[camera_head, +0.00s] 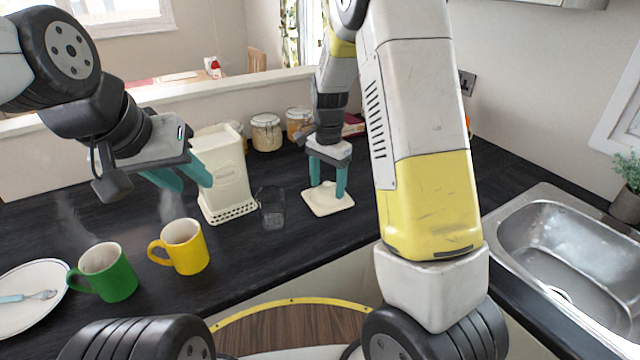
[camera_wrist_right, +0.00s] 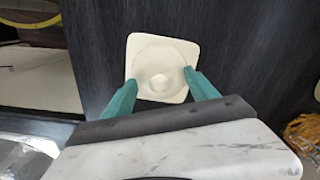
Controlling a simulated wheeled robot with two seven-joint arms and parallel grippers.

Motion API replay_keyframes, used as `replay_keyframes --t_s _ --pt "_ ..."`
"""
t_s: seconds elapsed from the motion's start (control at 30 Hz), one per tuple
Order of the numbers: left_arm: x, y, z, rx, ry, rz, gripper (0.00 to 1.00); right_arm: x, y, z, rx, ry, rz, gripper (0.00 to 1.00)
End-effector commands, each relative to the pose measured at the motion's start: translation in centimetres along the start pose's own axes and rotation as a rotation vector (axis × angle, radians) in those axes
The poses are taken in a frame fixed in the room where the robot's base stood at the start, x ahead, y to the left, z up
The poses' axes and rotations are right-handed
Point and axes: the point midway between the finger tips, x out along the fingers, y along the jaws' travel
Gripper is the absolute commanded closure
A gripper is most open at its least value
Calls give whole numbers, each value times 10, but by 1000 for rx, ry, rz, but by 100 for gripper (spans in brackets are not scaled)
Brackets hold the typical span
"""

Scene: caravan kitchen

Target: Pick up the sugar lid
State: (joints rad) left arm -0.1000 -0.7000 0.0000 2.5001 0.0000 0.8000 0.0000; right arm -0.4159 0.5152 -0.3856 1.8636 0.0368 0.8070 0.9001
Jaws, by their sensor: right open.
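The sugar lid (camera_head: 318,206) is a cream square plate with a raised round middle, lying flat on the dark counter. My right gripper (camera_head: 328,191) is right over it, open, with its teal fingers pointing down. In the right wrist view the lid (camera_wrist_right: 162,50) lies beyond the fingertips (camera_wrist_right: 160,80), one finger towards each side of it. I cannot tell whether the fingertips touch it. My left gripper (camera_head: 194,187) is open and empty above the counter, left of the canister.
A clear glass (camera_head: 271,208) stands between canister and lid. Steaming yellow (camera_head: 184,248) and green (camera_head: 106,272) mugs and a plate (camera_head: 25,310) with a fork are at the left. Jars (camera_head: 266,132) stand behind. A steel sink (camera_head: 560,250) is at the right.

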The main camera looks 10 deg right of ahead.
Motion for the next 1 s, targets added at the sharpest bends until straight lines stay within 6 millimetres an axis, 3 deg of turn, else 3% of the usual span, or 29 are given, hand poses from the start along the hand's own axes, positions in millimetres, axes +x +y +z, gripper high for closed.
replay_keyframes --t_s 0.2,0.23,0.57,1.0 --pt "0 0 0 0 0 0 64 1 0 0 0 0 0 33" --pt "0 0 0 0 0 0 64 1 0 0 0 0 0 37" --pt "0 0 0 0 0 0 64 1 0 0 0 -1 0 100" --pt "0 0 0 0 0 0 64 2 1 1 0 -2 3 100"
